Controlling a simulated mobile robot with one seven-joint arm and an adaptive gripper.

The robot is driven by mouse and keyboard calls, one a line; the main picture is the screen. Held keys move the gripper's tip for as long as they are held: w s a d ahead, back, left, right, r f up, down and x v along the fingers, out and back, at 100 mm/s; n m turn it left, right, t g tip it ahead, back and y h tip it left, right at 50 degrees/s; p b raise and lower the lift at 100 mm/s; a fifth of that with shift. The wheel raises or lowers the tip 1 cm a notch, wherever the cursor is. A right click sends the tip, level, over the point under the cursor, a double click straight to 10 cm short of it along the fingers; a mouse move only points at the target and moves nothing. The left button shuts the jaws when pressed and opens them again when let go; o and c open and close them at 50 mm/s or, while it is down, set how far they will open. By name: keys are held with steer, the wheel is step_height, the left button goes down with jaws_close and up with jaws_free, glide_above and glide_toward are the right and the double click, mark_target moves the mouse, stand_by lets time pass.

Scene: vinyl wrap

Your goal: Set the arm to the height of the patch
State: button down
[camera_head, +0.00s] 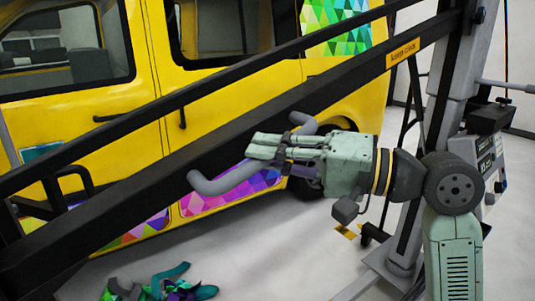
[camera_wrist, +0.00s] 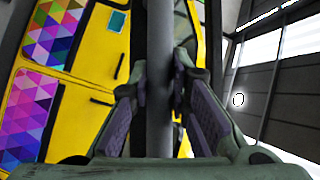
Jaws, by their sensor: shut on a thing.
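A black arm of a lifting frame (camera_head: 110,198) slopes up from lower left to upper right, in front of the yellow van. A grey bent bar (camera_head: 215,184) lies along it; the attachment is not clear. My gripper (camera_head: 266,150) is shut on the grey bar from the right. In the wrist view, the bar (camera_wrist: 159,110) runs upright between the fingers of my gripper (camera_wrist: 160,85). A small teal patch (camera_head: 42,152) shows on the van's side at left, partly behind the arm. It also shows in the wrist view (camera_wrist: 117,21).
The yellow van (camera_head: 225,95) fills the background, with colourful triangle-pattern wrap (camera_head: 225,192) low on its side. A grey upright column (camera_head: 448,75) stands at right. Crumpled coloured scraps (camera_head: 165,285) lie on the floor. Pale floor (camera_head: 260,250) is open below the gripper.

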steer(key=w+d+f+b, duration=0.2)
steer(key=f+b, duration=0.1)
steer(key=f, duration=0.4)
steer(key=w+d+f+n+h+b, duration=0.1)
steer(key=w+d+f+b, duration=0.1)
steer(key=f, duration=0.6)
steer(key=shift+d+f+n+b, duration=0.2)
steer(key=shift+d+n+b, duration=0.1)
steer(key=shift+d+b, duration=0.45)
steer(key=shift+s+a, duration=0.1)
steer(key=c, duration=1.5)
jaws_free()
steer(key=v, duration=1.2)
steer(key=shift+r, duration=0.15)
